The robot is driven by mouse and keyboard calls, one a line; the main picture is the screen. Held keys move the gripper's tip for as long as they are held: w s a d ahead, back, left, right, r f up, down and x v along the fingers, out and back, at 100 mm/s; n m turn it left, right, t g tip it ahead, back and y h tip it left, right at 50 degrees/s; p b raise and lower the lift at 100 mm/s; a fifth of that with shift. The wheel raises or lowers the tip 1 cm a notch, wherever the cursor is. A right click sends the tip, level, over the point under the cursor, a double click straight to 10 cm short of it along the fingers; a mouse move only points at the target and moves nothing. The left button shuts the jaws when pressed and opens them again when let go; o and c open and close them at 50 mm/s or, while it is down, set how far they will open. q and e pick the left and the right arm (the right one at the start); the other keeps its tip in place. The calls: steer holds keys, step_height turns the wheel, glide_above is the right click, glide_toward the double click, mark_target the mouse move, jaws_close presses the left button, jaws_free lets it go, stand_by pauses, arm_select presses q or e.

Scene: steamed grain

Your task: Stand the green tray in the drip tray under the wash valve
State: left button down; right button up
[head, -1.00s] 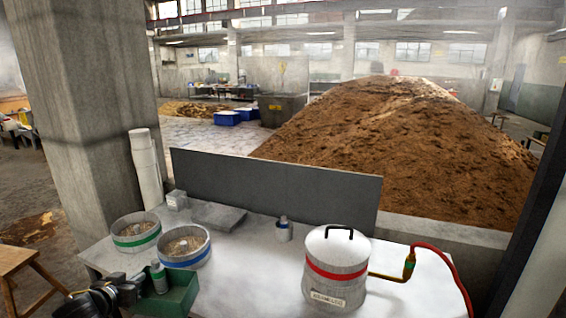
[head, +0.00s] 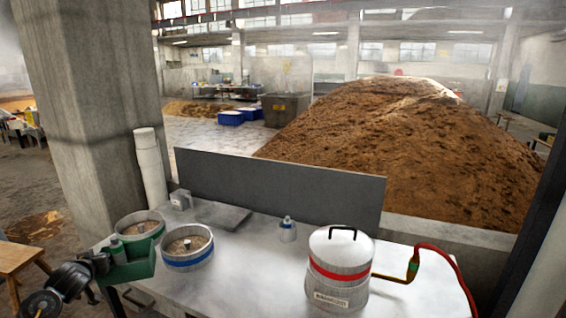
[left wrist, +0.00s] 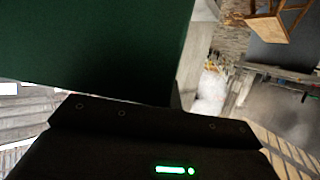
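In the left wrist view the tray's dark green side (left wrist: 90,45) fills the upper left, close to the camera. My right gripper is not in view. I cannot make out a drip tray or a wash valve in these frames.
Round pans with a green band (head: 138,222) and a blue band (head: 187,262) stand close beside the tray. A lidded steel pot (head: 340,262) with a red hose (head: 450,260) is at the right. A wooden stool (head: 22,262) stands left of the table.

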arm_select(q)
steer(key=s+a+f+n+g+y, duration=0.1)
steer(key=s+a+f+n+y, duration=0.1)
steer(key=s+a, duration=0.35)
steer(key=s+a+f+n+g+y, duration=0.1)
steer(key=s+a+n+g+y, duration=0.15)
steer(key=s, duration=0.55)
steer(key=m+t+h, duration=0.3)
glide_toward(101, 277)
steer(key=x, duration=0.5)
steer(key=shift+w, duration=0.1)
steer(key=d+r+m+h, duration=0.1)
steer(key=d+r+h, duration=0.1)
steer(key=d+r, duration=0.35)
steer(key=d+r+m+t+h, duration=0.1)
steer(key=d+r+m, duration=0.1)
steer(key=d, duration=0.7)
steer(key=d+r+m+h, duration=0.1)
steer(key=d+r+h, duration=0.15)
steer(key=d, duration=0.55)
steer(key=s+d+r+m, duration=0.1)
steer(key=s+d+r, duration=0.4)
steer(key=d+r, duration=0.2)
steer(key=shift+s+d+r+m+h, duration=0.25)
steer(key=shift+s+r+m+h, duration=0.15)
steer(key=shift+r, duration=0.1)
steer(key=shift+w+t, duration=0.1)
steer(key=shift+t, duration=0.15)
